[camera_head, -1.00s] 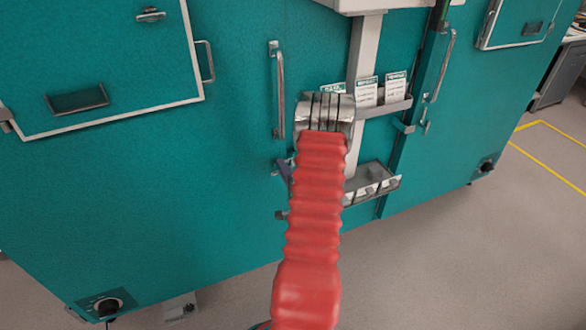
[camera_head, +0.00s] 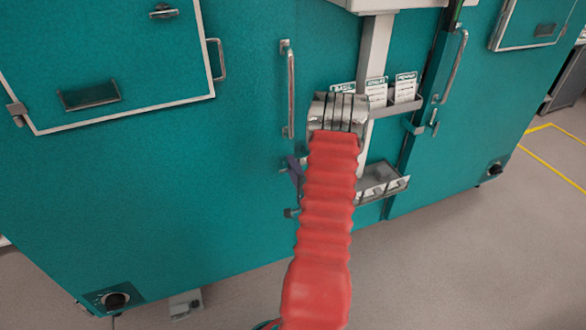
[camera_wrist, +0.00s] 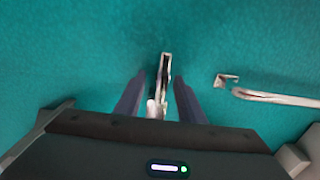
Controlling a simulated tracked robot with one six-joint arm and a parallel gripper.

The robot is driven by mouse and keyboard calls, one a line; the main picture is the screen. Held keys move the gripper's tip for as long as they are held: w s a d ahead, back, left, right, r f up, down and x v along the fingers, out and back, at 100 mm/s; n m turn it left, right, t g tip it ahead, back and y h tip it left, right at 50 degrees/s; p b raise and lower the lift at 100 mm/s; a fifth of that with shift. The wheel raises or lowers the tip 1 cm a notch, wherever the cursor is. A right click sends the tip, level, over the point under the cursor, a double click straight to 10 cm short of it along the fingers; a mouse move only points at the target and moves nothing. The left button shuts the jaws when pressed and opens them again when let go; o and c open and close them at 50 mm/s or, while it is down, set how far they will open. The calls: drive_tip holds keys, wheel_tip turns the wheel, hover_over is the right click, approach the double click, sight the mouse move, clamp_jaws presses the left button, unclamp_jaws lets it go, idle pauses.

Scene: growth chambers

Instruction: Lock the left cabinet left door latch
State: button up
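The left door latch (camera_wrist: 165,80) is a slim, pale metal lever on the teal door, seen in the middle of the wrist view. My gripper (camera_wrist: 160,88) is open, with one dark finger on each side of the latch and narrow gaps showing on both sides. In the head view, a dark finger of my gripper (camera_head: 295,168) shows just below the left door's long handle (camera_head: 290,92), and my red arm hides part of this area. The left cabinet's left door (camera_head: 190,190) looks shut.
The handle also shows to the right in the wrist view (camera_wrist: 275,97). Right of my arm are a card holder (camera_head: 400,105) and a lower metal tray (camera_head: 385,185) on a pale column. Another door handle (camera_head: 453,65) is further right. The grey floor (camera_head: 480,260) at right is clear.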

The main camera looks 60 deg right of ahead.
drive_tip(key=shift+a, duration=0.1)
drive_tip(key=v, duration=1.3)
drive_tip(key=shift+s, duration=0.3)
drive_tip(key=shift+a+f, duration=0.1)
drive_tip(key=shift+a, duration=0.05)
idle(0.3)
